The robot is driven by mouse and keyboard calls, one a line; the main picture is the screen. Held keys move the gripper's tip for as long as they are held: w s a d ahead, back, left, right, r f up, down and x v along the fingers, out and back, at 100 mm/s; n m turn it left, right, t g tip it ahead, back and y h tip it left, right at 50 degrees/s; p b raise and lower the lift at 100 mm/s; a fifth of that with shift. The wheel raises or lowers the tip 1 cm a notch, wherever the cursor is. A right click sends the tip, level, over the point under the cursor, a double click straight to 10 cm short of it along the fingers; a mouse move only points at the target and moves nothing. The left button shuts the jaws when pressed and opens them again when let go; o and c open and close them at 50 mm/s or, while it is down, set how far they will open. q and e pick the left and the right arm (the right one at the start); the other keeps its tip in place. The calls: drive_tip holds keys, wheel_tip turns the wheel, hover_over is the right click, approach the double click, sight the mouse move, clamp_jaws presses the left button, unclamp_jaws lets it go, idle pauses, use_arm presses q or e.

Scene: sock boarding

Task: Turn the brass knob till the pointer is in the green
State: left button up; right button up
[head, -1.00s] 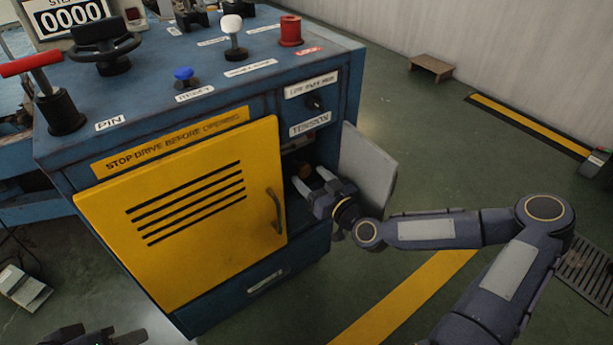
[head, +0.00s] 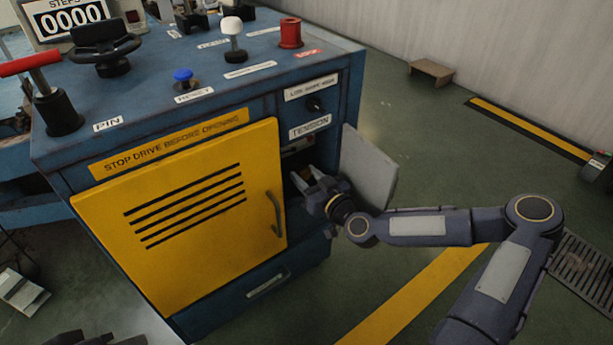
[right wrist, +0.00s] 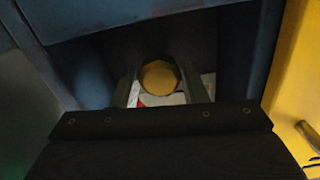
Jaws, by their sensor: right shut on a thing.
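The brass knob (right wrist: 160,77) shows in the right wrist view as a dull yellow round end inside a dark recess. My right gripper (head: 307,178) reaches into the open compartment under the TENSION label, and its fingers are shut on the knob, one on each side. Behind the knob is a white plate (right wrist: 183,98) with a bit of red at its left. No pointer or green zone can be made out; the knob and fingers cover part of the plate. My left gripper (head: 95,339) barely shows at the bottom edge, and its jaws cannot be judged.
A small grey door (head: 369,172) stands open to the right of the compartment, close to my right wrist. The yellow door (head: 185,215) to the left is shut, its handle (head: 276,213) facing the compartment.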

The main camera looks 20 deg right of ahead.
drive_tip(key=m, duration=0.6)
drive_tip(key=shift+m, duration=0.3)
drive_tip(key=m, duration=1.2)
drive_tip(key=shift+m+p, duration=0.35)
drive_tip(key=shift+m, duration=0.05)
drive_tip(key=m, duration=0.6)
drive_tip(key=shift+p, duration=0.35)
drive_tip(key=shift+f, duration=0.1)
drive_tip(key=o, duration=1)
drive_tip(key=shift+c, duration=0.2)
